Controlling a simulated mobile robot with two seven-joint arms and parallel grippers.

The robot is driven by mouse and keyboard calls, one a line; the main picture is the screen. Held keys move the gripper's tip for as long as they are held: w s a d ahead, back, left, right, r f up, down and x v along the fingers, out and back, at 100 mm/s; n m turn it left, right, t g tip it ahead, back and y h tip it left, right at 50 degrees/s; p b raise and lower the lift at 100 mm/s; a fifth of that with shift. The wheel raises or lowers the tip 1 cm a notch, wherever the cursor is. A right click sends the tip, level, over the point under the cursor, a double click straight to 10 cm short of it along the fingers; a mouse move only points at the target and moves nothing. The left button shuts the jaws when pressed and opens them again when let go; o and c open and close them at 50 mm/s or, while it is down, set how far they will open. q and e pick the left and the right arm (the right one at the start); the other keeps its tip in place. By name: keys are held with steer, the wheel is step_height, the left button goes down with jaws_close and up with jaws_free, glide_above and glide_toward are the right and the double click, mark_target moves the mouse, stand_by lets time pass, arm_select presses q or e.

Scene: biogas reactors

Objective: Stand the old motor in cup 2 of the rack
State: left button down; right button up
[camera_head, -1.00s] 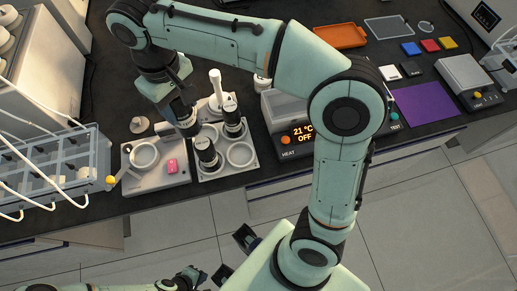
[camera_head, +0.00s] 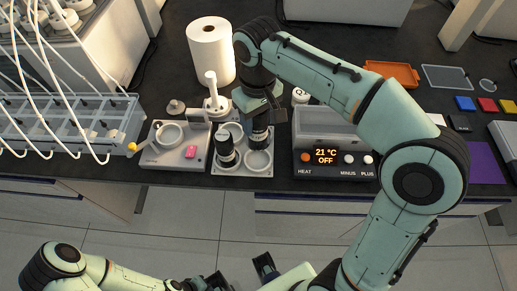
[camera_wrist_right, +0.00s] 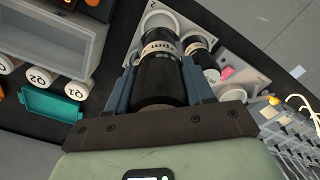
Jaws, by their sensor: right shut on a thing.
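The rack (camera_head: 266,171) is a light grey plate with several round cups. One black motor (camera_head: 226,158) stands in its front left cup. My right gripper (camera_head: 262,112) is over the back right cup, shut on a second black motor (camera_head: 260,138). In the right wrist view this held motor (camera_wrist_right: 160,80) is upright between both fingers, with a white label band only partly readable. Its lower end is hidden, so I cannot tell whether it is fully seated. The other motor (camera_wrist_right: 203,60) stands beside it. An empty cup (camera_wrist_right: 160,20) shows beyond. My left gripper (camera_head: 263,266) is cut off by the lower edge.
A grey station (camera_head: 160,158) with a ring cup and pink button stands left of the rack. A heater box (camera_head: 333,170) reading 21 °C OFF stands to the right. A white-handled stand (camera_head: 212,90) and a paper roll (camera_head: 211,50) are behind.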

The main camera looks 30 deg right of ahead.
step_height(320, 180, down, 11)
steer(key=shift+f+b, duration=0.1)
steer(key=shift+b, duration=0.8)
steer(key=shift+f, duration=0.1)
steer(key=shift+f, duration=0.1)
steer(key=o, duration=1.4)
step_height(320, 180, up, 12)
steer(key=shift+r+p, duration=0.2)
steer(key=shift+p, duration=1)
